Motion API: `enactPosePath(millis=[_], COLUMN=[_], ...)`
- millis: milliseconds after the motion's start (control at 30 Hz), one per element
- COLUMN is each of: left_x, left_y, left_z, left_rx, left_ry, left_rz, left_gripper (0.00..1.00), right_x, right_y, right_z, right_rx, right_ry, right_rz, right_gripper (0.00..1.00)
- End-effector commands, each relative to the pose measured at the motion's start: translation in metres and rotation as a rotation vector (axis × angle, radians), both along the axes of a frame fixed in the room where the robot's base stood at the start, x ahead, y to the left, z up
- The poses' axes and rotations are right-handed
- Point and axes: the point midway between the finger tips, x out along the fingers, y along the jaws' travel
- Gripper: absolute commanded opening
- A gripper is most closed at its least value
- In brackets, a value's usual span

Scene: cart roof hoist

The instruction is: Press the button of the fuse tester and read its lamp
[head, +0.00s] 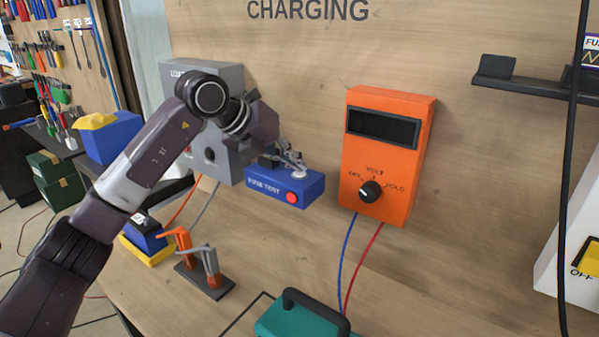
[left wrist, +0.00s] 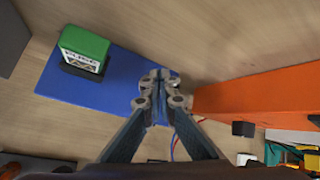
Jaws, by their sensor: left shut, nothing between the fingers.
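The blue fuse tester (head: 262,185) sits against the wooden board, left of the orange meter. A round bright red part (head: 291,198) shows on its front, and a pale round part (head: 299,174) on top, just under my fingertips. I cannot tell for sure which is button and which is lamp. My left gripper (head: 294,160) is shut and empty over the tester's right half; contact is unclear. In the left wrist view the shut fingertips (left wrist: 160,88) cover part of the blue top (left wrist: 105,92), and a green fuse (left wrist: 85,45) stands in a black holder. My right gripper is not in view.
The orange meter (head: 390,155) stands close on the right. A grey box (head: 226,150) is behind my left arm. Clamps (head: 205,268) on a dark base and a teal case (head: 300,318) are in front. Blue and red leads hang below the meter.

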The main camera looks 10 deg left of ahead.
Motion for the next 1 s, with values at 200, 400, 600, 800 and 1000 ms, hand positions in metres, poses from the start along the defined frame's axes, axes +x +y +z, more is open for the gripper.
enactPosePath(millis=[200, 400, 600, 800, 1000], left_x=[0.0, 0.0, 0.0, 0.0, 0.0], left_y=[0.0, 0.0, 0.0, 0.0, 0.0], left_z=[-0.003, -0.001, 0.009, 0.016, 0.015], left_rx=[0.001, 0.002, 0.002, 0.002, 0.0], left_ry=[0.003, 0.004, 0.003, 0.002, 0.002], left_rz=[-0.001, -0.001, -0.001, 0.0, 0.0], left_gripper=[0.0, 0.0, 0.0, 0.0, 0.0], right_x=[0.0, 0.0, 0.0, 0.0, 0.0], right_y=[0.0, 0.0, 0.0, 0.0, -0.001], right_z=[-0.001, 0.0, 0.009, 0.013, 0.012], right_rx=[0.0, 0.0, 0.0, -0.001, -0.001], right_ry=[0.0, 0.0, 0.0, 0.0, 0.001], right_rz=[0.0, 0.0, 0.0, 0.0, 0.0], right_gripper=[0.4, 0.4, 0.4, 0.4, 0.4])
